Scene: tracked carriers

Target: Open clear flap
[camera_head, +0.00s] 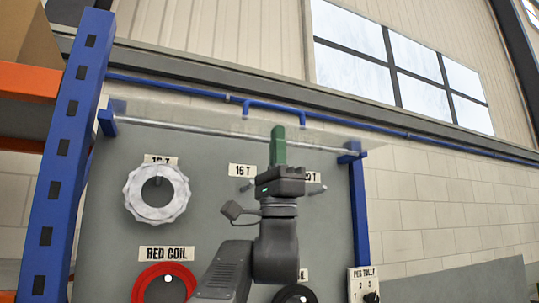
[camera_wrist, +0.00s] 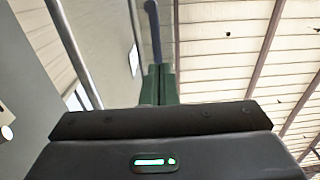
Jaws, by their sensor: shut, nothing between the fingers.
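The clear flap (camera_head: 200,112) hangs from a thin metal rod along the top of a grey board. It shows as a thin see-through band, seen nearly edge-on, and looks swung up and out from the board. A blue bar that looks like its handle (camera_head: 272,106) shows above my gripper. In the wrist view the flap (camera_wrist: 112,45) lies up and left of the fingers, with the blue bar (camera_wrist: 153,30) just beyond the tips. My gripper (camera_head: 278,132) points up, its green fingers shut and empty (camera_wrist: 158,72). I cannot tell whether they touch the flap.
The grey board (camera_head: 105,220) carries a white toothed wheel (camera_head: 157,194), a red coil (camera_head: 166,283), labels and pegs partly behind my arm. Blue posts (camera_head: 359,205) flank it. A blue and orange rack (camera_head: 62,160) stands at left. Open room lies to the right.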

